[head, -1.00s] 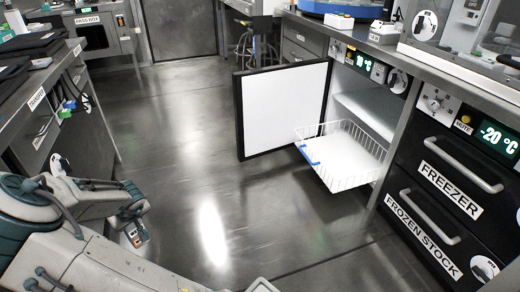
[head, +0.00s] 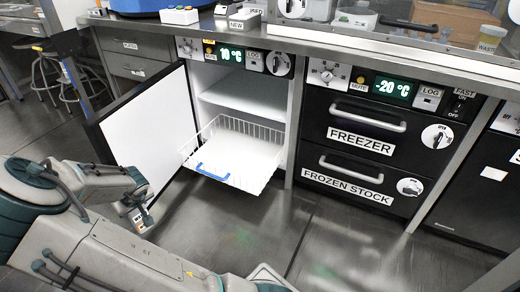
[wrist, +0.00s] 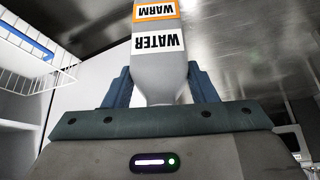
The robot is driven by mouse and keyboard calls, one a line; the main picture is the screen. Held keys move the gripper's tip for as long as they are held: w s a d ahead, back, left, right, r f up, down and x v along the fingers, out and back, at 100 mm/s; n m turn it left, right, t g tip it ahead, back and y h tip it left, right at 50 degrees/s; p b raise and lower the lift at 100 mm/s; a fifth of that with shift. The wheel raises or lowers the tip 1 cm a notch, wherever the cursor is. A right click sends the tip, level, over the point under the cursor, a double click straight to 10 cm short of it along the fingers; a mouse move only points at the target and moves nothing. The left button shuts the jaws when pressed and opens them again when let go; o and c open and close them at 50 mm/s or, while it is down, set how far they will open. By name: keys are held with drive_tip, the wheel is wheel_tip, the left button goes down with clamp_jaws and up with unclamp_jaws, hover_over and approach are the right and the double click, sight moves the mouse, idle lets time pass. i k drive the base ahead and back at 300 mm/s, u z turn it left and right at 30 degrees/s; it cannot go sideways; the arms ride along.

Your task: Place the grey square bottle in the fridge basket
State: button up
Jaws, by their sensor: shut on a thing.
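The grey bottle (wrist: 160,85) fills the upper middle of the wrist view. Its labels read WATER and WARM, upside down in the picture. My gripper (wrist: 162,88) is shut on it, with one blue finger on each side. The fridge basket (head: 268,176) is white wire with a blue handle. It is pulled out of the open fridge and looks empty. Its wires also show at the upper left of the wrist view (wrist: 25,55).
The fridge door (head: 145,125) stands open at the left of the basket. A white shelf (head: 243,97) is above the basket. The closed freezer drawers (head: 362,143) are to the right. Bare floor (head: 330,240) lies in front. Boxes stand on the counter above.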

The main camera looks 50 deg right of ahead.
sight(230, 165)
drive_tip(key=z, duration=0.75)
drive_tip(key=i, duration=0.9)
drive_tip(key=z, duration=0.8)
drive_tip(key=i, duration=0.3)
drive_tip(key=z, duration=0.25)
